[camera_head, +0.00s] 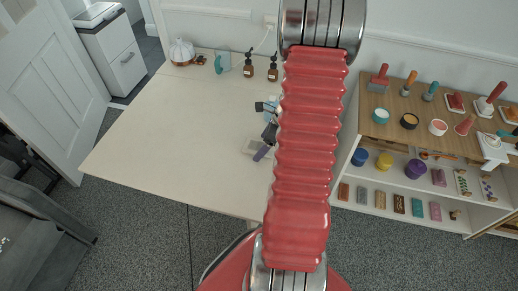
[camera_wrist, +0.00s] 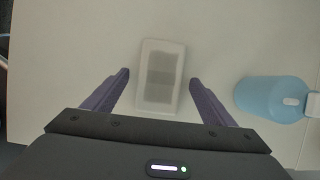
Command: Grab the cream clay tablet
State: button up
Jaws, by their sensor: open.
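The cream clay tablet (camera_wrist: 145,95) is a pale flat rectangular block with a greyish middle area. It lies on the white table in the wrist view, between and slightly ahead of the fingers. In the head view a pale piece of it shows on the table (camera_head: 249,148), mostly hidden by my gripper and arm. My gripper (camera_wrist: 160,77) is open, with one purple finger on each side of the tablet and a gap on both sides. In the head view a purple finger of my gripper (camera_head: 262,153) shows beside the tablet.
A light blue bottle (camera_wrist: 270,98) lies on its side right of the right finger. A teal mug (camera_head: 223,63), brown bottles (camera_head: 248,69) and a white pumpkin-like object (camera_head: 182,52) stand at the table's back. The table's left part is clear. A crowded shelf (camera_head: 345,152) stands right.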

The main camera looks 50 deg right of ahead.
jog(key=shift+c, duration=0.4)
jog(key=c, duration=1.2)
